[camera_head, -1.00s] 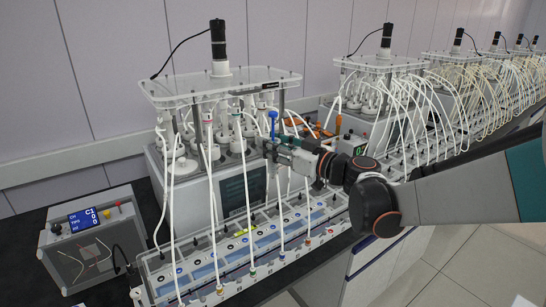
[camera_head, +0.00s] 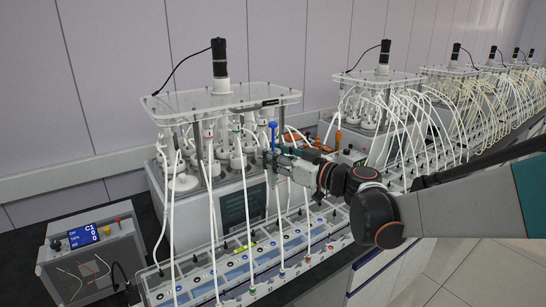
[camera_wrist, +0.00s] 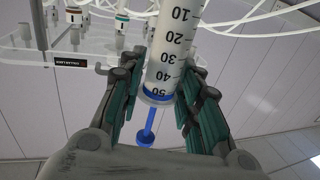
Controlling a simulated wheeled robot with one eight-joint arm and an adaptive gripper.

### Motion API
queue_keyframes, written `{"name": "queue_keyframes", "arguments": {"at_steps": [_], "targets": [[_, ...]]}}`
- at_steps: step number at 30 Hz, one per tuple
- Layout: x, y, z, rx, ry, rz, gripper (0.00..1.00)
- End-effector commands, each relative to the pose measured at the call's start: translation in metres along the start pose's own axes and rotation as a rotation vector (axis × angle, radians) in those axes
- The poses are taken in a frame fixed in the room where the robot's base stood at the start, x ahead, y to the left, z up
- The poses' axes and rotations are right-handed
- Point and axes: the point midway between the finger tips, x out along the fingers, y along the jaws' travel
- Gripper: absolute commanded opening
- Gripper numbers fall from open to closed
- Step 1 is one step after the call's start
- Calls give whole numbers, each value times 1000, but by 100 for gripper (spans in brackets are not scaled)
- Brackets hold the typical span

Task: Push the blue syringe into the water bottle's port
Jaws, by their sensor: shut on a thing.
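The blue syringe (camera_wrist: 172,45) has a clear barrel with black graduation marks, a blue collar and a blue plunger (camera_wrist: 147,125) sticking out of it. My gripper (camera_wrist: 160,82) is shut on the barrel from both sides, near the collar. In the head view the blue plunger (camera_head: 272,126) points up above my gripper (camera_head: 275,157), in front of the nearest reactor. The syringe's lower end is hard to make out among white tubes. White-capped vessels (camera_head: 185,183) stand under the reactor's clear top plate (camera_head: 220,100). I cannot tell which is the water bottle, and its port is not clear.
White tubes hang from the reactor to a long tray (camera_head: 240,262) with coloured fittings in front. A control box (camera_head: 92,262) with a blue display stands at left. More tubed reactors (camera_head: 380,100) line the bench rightward. Orange-handled tools (camera_head: 318,140) lie behind my gripper.

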Motion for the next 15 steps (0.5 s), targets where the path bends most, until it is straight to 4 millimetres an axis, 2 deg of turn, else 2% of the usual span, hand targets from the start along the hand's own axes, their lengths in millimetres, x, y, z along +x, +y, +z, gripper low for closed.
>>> {"name": "queue_keyframes", "arguments": {"at_steps": [15], "targets": [[0,0,-15,0,0,0,7]]}}
